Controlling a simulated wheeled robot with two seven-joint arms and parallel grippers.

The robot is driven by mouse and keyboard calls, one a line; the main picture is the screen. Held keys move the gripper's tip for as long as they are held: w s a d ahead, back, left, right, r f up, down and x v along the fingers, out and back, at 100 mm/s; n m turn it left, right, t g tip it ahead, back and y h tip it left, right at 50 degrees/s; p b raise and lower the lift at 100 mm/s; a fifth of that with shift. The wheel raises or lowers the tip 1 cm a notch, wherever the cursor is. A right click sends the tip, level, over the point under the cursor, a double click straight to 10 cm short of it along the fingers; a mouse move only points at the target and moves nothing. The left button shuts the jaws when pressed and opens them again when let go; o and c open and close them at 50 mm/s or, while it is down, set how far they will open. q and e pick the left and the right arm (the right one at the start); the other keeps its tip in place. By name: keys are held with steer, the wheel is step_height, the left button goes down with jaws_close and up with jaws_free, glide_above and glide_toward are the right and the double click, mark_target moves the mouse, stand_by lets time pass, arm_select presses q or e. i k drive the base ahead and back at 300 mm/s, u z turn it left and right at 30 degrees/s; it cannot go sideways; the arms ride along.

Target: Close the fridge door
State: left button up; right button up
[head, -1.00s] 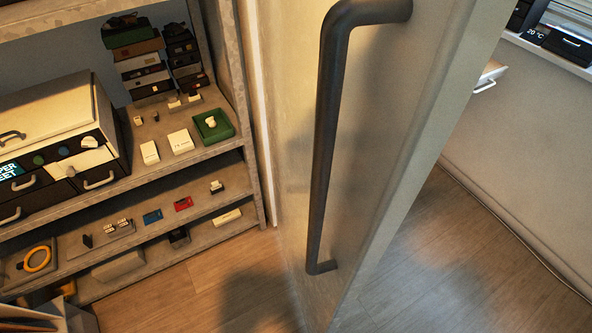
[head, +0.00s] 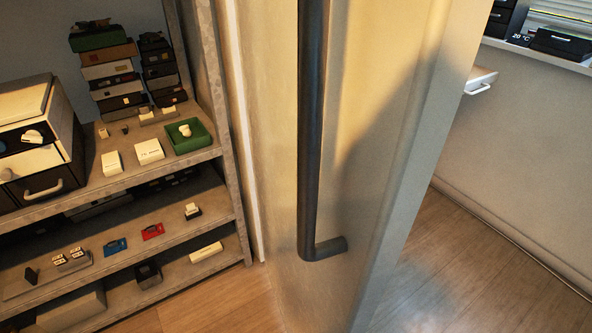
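The fridge door (head: 270,190) fills the middle of the head view as a tall pale panel, seen at a slant and standing open. Its long dark bar handle (head: 311,130) runs down the panel and bends back into it at the lower end. The upper end of the handle is out of the frame. The door's side edge (head: 415,150) faces right. Neither of my grippers shows in the head view.
A grey metal shelf unit (head: 228,165) with several small boxes and a green tray (head: 205,138) stands at left, close to the door. Wooden floor (head: 450,265) is clear at right. A wall shelf (head: 545,52) with dark boxes is at upper right.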

mark_target(352, 106)
steer(key=k, duration=1.3)
steer(key=u, duration=0.2)
steer(key=i, duration=0.85)
steer(key=z, duration=0.4)
